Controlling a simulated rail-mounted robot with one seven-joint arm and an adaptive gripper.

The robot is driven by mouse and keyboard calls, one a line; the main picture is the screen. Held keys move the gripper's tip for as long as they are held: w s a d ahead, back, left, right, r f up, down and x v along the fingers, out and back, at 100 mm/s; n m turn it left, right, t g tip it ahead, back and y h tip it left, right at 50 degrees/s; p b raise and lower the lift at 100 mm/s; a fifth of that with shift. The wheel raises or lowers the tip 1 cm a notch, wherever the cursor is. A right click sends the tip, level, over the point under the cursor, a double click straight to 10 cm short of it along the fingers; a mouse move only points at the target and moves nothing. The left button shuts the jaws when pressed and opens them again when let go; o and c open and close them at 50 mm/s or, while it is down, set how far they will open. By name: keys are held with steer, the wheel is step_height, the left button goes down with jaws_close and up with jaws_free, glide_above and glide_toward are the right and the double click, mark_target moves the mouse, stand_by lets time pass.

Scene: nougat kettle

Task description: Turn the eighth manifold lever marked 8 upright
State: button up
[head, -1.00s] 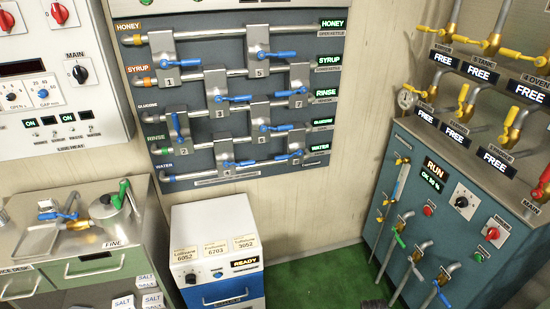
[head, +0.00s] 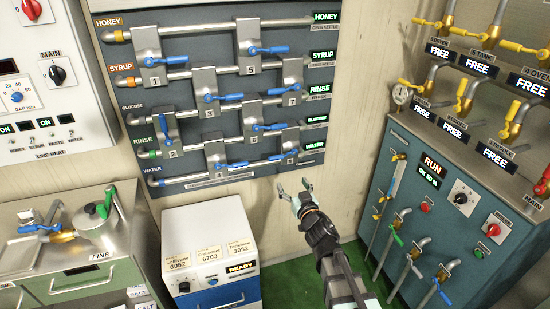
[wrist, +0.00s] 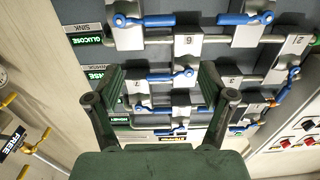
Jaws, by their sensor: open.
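The lever marked 8 has a blue handle (head: 277,157) at the lower right of the manifold board in the head view. It lies roughly level, its free end pointing left across its grey valve body. In the wrist view, which is upside down, what looks like the same handle (wrist: 148,21) lies level at the top left. My gripper (head: 307,186) is open and empty, below and slightly right of lever 8 in the head view and apart from it. In the wrist view the fingers of my gripper (wrist: 162,75) are spread before the board, with no lever held.
Lever 6 (head: 268,127) is close above lever 8, and lever 4 (head: 238,164) is to its left; both lie level. Lever 2 (head: 164,127) stands upright. A white cabinet (head: 210,240) is below the board, and a blue-grey pipe console (head: 410,200) is at the right.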

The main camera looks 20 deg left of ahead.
mark_target(277, 158)
steer(key=x, duration=1.7)
steer(key=shift+w+p, duration=0.15)
steer(key=shift+p, duration=0.2)
jaws_close()
